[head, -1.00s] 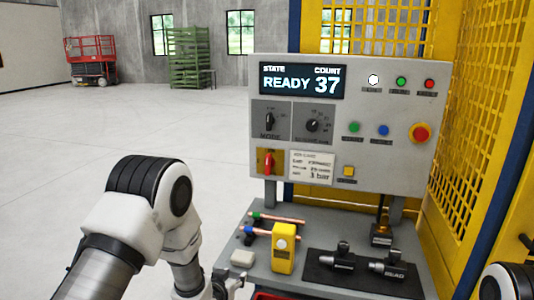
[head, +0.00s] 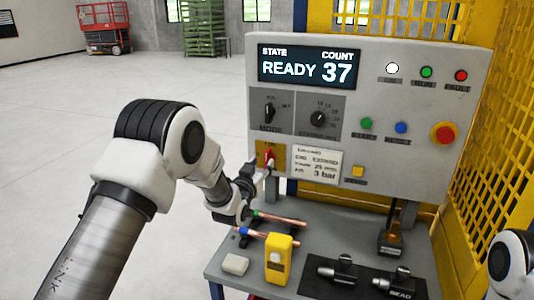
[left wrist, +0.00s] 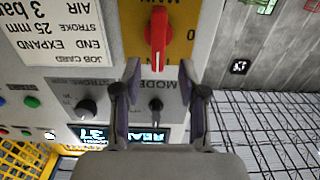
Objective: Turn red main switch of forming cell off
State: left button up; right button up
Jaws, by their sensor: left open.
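The red main switch (head: 268,157) is a handle on a yellow plate at the lower left of the grey control panel (head: 420,100). In the left wrist view, upside down, the red handle (left wrist: 157,40) stands vertical, its tip at the ON mark, with the 0 mark to one side. My left gripper (head: 263,171) is in front of the switch and partly covers it. In the left wrist view the left gripper (left wrist: 160,70) is open, its two fingers apart and empty near the handle tip. I cannot tell whether they touch it. My right gripper is out of view.
The display (head: 308,68) reads READY, count 37. A red emergency button (head: 443,135) is at the panel's right. Below, the bench holds copper tubes (head: 270,236), a yellow device (head: 278,258) and black tooling (head: 340,271). Yellow mesh fencing (head: 490,150) stands at right.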

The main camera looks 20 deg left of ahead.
aim_at(266, 159)
pick_arm(q)
jog(key=w, duration=0.3)
jog(key=w+p, duration=0.1)
jog(key=w, duration=0.1)
jog(key=shift+w+d+f, duration=0.2)
jog(key=shift+d+f, duration=0.05)
jog(key=shift+f, duration=0.15)
jog(key=shift+s+r, duration=0.15)
jog(key=shift+s, duration=0.05)
jog(key=shift+s+a+r, duration=0.1)
jog(key=shift+s+r, duration=0.05)
jog(key=shift+s, duration=0.1)
grip_shut()
